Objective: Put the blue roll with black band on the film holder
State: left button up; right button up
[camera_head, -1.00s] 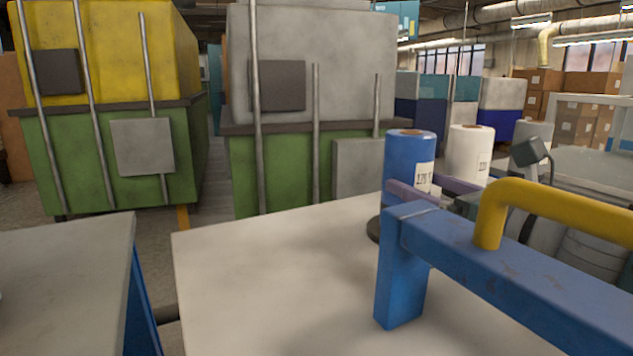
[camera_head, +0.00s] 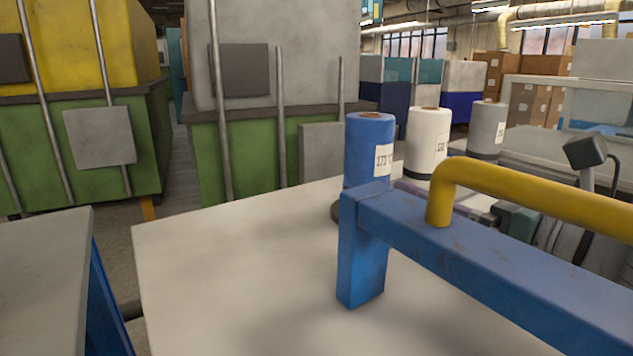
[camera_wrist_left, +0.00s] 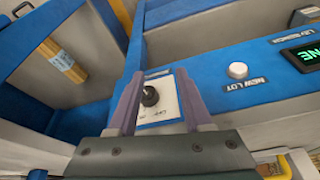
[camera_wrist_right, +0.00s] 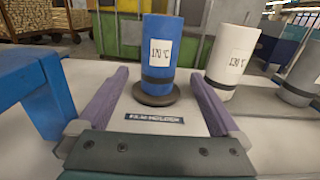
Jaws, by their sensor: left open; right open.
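The blue roll with black band (camera_wrist_right: 163,52) stands upright on a dark round base (camera_wrist_right: 156,98) in the right wrist view. A film holder label (camera_wrist_right: 155,119) lies in front of that base. The blue roll (camera_head: 369,150) also shows in the head view, its lower part hidden by a blue frame. My right gripper (camera_wrist_right: 160,76) is open and empty; the roll stands ahead, beyond its fingertips. My left gripper (camera_wrist_left: 160,78) is open over a control panel, its fingers either side of a black knob (camera_wrist_left: 149,96), apparently not holding it. It is not visible in the head view.
A white roll (camera_wrist_right: 232,58) and a grey roll (camera_wrist_right: 302,76) stand right of the blue one. The blue frame (camera_head: 361,250) with a yellow handle (camera_head: 530,194) crosses the right foreground. The pale tabletop (camera_head: 240,265) left of it is clear.

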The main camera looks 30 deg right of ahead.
jog(key=shift+s+d, duration=0.1)
jog(key=shift+s, duration=1.3)
